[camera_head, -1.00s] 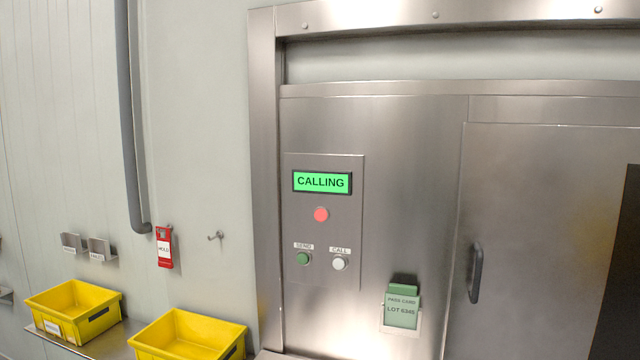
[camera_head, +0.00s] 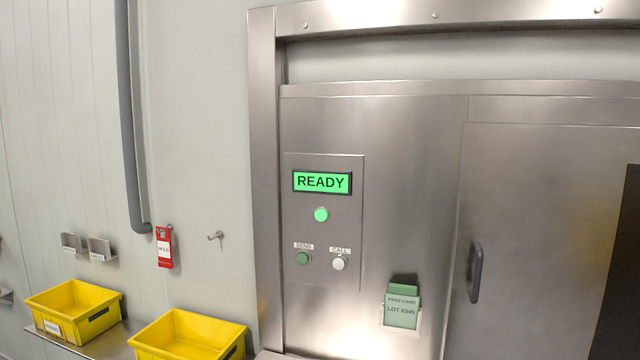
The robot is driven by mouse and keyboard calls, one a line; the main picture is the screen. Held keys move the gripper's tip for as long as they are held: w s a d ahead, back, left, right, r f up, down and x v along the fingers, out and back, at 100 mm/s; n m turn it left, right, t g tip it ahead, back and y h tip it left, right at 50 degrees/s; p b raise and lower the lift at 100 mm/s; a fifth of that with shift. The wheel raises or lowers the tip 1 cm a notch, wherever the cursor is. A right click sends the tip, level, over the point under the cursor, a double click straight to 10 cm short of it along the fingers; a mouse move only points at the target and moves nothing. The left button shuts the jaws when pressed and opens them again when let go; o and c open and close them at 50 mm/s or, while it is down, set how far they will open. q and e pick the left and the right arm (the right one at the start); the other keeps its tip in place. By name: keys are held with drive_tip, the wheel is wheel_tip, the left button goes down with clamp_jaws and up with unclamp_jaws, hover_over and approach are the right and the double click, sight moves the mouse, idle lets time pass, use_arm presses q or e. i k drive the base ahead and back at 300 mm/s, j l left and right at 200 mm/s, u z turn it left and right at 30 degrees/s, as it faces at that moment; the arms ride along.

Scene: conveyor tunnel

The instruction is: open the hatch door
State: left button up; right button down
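The hatch door (camera_head: 545,235) is a brushed steel panel at the right of the head view. It sits flush in the steel front and looks closed; its right part runs out of view. A dark vertical handle (camera_head: 475,272) is near its left edge. Left of the door, a control panel (camera_head: 342,235) has a green display (camera_head: 322,182) reading READY. A round lamp (camera_head: 321,214) below it glows green. Under the lamp are a green SEND button (camera_head: 302,258) and a white CALL button (camera_head: 339,262). Neither of my grippers is in view.
A green pass card (camera_head: 402,308) marked LOT 6345 stands in a holder between panel and door. Two yellow bins (camera_head: 75,308) (camera_head: 188,335) sit on a shelf at the lower left. A red HOLD tag (camera_head: 164,248) hangs on the wall beside an empty hook (camera_head: 215,236).

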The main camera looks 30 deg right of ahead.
sight(545, 265)
drive_tip(key=z, duration=2.5)
drive_tip(key=l+u, duration=0.3)
drive_tip(key=i+l, duration=0.05)
drive_tip(key=l, duration=0.05)
